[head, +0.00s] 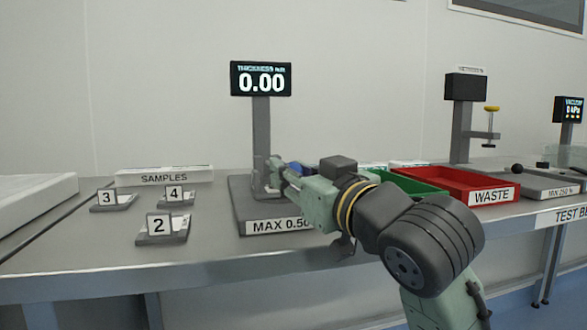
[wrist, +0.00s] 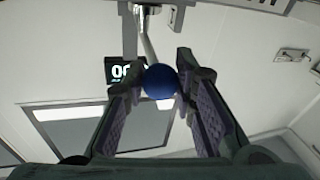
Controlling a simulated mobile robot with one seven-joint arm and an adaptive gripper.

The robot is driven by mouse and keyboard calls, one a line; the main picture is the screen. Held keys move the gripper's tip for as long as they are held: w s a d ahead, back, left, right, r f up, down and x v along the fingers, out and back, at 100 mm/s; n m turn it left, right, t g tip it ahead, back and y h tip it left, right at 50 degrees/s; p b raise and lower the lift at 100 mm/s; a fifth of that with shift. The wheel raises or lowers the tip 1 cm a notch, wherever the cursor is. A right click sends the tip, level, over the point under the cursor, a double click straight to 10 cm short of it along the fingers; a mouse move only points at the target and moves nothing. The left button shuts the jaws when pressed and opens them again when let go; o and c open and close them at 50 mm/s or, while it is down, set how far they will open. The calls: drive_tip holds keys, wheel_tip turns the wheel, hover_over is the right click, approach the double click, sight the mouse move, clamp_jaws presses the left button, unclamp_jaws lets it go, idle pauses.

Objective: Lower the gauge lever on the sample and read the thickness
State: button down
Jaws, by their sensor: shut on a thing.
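The thickness gauge stands on the bench with a grey base (head: 240,205) labelled "MAX 0.50", a column (head: 262,130) and a display (head: 261,79) reading 0.00. In the wrist view, the lever's blue ball knob (wrist: 160,82) sits between the fingers of my gripper (wrist: 157,84), on the end of a thin metal rod (wrist: 147,40). My gripper is shut on the knob. In the head view my gripper (head: 276,172) reaches in from the right, and a bit of the blue knob (head: 296,168) shows behind it. My arm hides the foot of the gauge, so I cannot see the sample.
Number plates 2 (head: 163,229), 3 (head: 113,200) and 4 (head: 175,197) stand left of the gauge, before a "SAMPLES" box (head: 164,177). A green tray (head: 410,184) and red "WASTE" tray (head: 452,181) are right. Another gauge stand (head: 462,130) is farther right.

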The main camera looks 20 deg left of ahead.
drive_tip(key=shift+a+f, duration=0.1)
drive_tip(key=shift+f, duration=0.05)
drive_tip(key=c, duration=1.3)
unclamp_jaws()
drive_tip(key=v, duration=1.2)
